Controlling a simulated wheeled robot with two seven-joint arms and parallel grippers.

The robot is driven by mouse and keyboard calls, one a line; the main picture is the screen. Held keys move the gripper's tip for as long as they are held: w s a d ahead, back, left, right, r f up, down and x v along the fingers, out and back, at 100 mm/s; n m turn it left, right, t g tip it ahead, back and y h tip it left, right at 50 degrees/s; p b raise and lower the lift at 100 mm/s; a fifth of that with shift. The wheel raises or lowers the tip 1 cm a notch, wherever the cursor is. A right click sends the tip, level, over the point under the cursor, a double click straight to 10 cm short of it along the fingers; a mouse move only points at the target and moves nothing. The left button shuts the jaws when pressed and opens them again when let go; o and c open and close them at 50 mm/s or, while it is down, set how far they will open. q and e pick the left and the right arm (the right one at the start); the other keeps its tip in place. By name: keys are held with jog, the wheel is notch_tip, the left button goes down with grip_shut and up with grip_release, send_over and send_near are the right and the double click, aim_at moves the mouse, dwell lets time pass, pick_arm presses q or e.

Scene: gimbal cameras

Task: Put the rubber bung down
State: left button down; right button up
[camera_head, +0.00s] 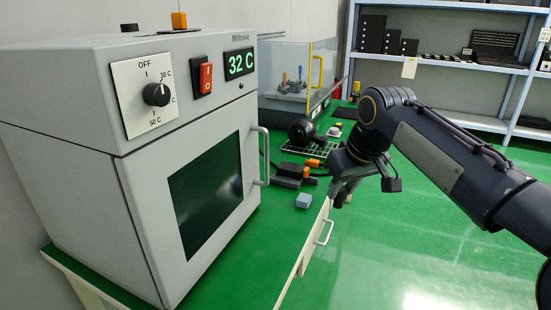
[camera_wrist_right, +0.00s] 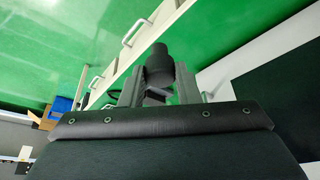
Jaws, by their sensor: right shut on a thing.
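The rubber bung (camera_wrist_right: 158,66) is a dark, round, stepped piece in the right wrist view. My right gripper (camera_head: 345,190) is shut on it, with a finger on each side (camera_wrist_right: 158,84). In the head view the gripper hangs near the bench's front edge, right of the incubator, and the bung is hard to tell from the dark fingers. It shows against the drawer fronts and green floor in the wrist view, and I see it touching nothing but the gripper. My left gripper is not in view.
A grey incubator (camera_head: 75,110) reading 32 C fills the left. On the green bench top are a pale blue block (camera_head: 303,200), dark and orange pieces (camera_head: 292,170), a black rack (camera_head: 310,147) and a clear-walled case (camera_head: 290,80). Shelves (camera_head: 440,65) stand at the back right.

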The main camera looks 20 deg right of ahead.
jog(key=shift+s+f, duration=0.15)
jog(key=shift+f, duration=0.7)
jog(key=shift+a+f, duration=0.25)
jog(key=shift+f, duration=0.05)
jog(key=w+a+f+b, duration=0.2)
jog(key=w+a+f, duration=0.3)
jog(key=w+a, duration=0.15)
jog(key=b, duration=0.1)
send_over(280, 241)
jog(key=f, duration=0.3)
jog(key=shift+s+d+f, duration=0.3)
jog(key=shift+d, duration=0.05)
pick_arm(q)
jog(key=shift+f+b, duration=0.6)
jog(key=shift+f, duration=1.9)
pick_arm(e)
jog(key=shift+w+a+f, duration=0.15)
jog(key=shift+f, duration=0.85)
jog(key=shift+w+a+f, duration=0.15)
jog(key=shift+f, duration=0.85)
jog(key=shift+f, duration=0.2)
jog(key=o, duration=1)
jog(key=shift+c, duration=0.2)
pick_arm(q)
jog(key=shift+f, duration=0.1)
